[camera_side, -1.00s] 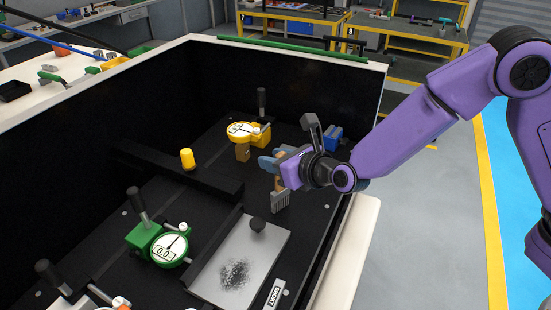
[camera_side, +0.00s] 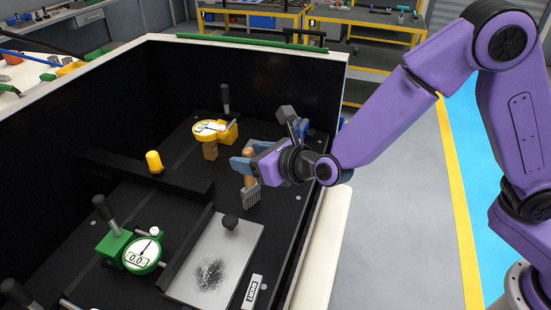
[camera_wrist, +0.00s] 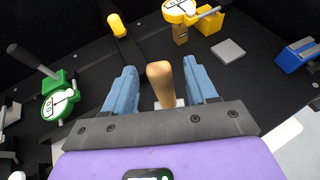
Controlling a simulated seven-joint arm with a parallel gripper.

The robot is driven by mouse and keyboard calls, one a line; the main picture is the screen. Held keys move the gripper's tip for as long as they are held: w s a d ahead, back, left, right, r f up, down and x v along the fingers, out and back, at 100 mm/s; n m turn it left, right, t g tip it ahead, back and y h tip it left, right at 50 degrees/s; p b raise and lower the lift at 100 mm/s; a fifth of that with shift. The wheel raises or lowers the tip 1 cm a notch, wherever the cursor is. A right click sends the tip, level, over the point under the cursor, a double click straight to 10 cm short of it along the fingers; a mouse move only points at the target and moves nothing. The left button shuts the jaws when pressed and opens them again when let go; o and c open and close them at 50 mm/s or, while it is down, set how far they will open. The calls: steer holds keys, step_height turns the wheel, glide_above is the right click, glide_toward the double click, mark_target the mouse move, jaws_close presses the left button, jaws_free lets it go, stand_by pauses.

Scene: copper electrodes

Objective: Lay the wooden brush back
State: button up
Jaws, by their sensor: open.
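The wooden brush has a tan handle (camera_wrist: 160,82) and a pale comb-like head (camera_side: 250,194). In the wrist view a gap shows between the handle and each finger. The side view also shows my gripper (camera_side: 253,165) around the handle. The head is mostly hidden in the wrist view.
The grey plate (camera_side: 238,250) with dark powder and a black knob (camera_side: 230,222) lies nearby. A yellow gauge (camera_side: 210,128), a green gauge (camera_side: 140,255), a yellow knob (camera_side: 154,162) on a black bar and a blue block (camera_wrist: 297,55) stand around. Dark walls enclose the box.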

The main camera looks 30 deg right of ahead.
steer(key=v, duration=0.8)
steer(key=shift+s+r, duration=0.15)
steer(key=shift+s, duration=0.2)
steer(key=shift+d, duration=0.2)
steer(key=s+d+m+g+h, duration=0.35)
steer(key=d+m+h, duration=0.35)
steer(key=d+m, duration=1)
steer(key=s+d+m+g+y, duration=0.1)
steer(key=s+d+m+g, duration=0.3)
steer(key=s, duration=0.6)
steer(key=s+d+f+m+g+y, duration=0.1)
steer(key=s+d+m+g, duration=0.3)
steer(key=s+m, duration=0.3)
steer(key=s+d, duration=0.1)
steer(key=s, duration=0.3)
steer(key=shift+f+g, duration=0.35)
